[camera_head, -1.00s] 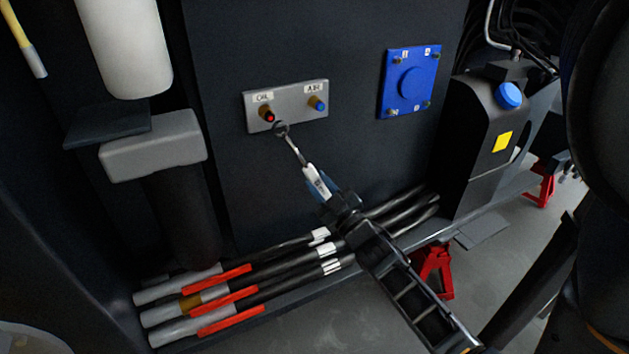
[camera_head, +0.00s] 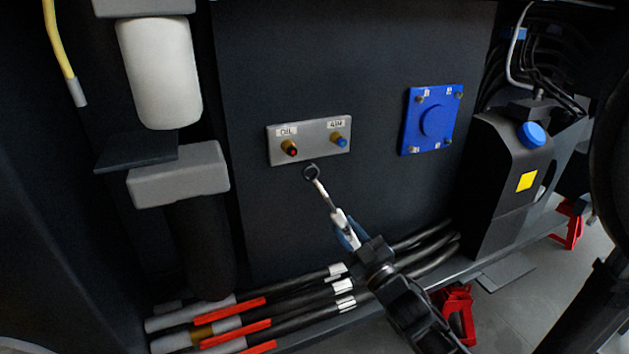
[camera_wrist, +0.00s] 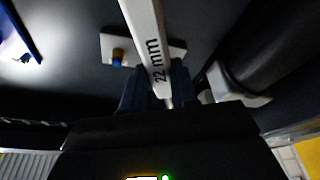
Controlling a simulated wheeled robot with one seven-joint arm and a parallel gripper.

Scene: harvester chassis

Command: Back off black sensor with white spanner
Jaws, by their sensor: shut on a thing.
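A grey plate (camera_head: 313,145) on the dark panel carries two brass-coloured fittings. The fitting under the OIL label (camera_head: 289,148) has a dark end with a red centre; it may be the black sensor. The one under the AIR label (camera_head: 339,140) has a blue end, also visible in the wrist view (camera_wrist: 117,57). My gripper (camera_head: 348,236) is shut on the white spanner (camera_head: 340,220), marked 22 mm in the wrist view (camera_wrist: 149,40). The spanner's dark ring end (camera_head: 311,172) is below and right of the OIL fitting, apart from it in the picture.
A blue square cover (camera_head: 433,120) is right of the plate. A black tank with a blue cap (camera_head: 531,134) stands further right. A white cylinder (camera_head: 160,75) and grey block (camera_head: 180,174) are at left.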

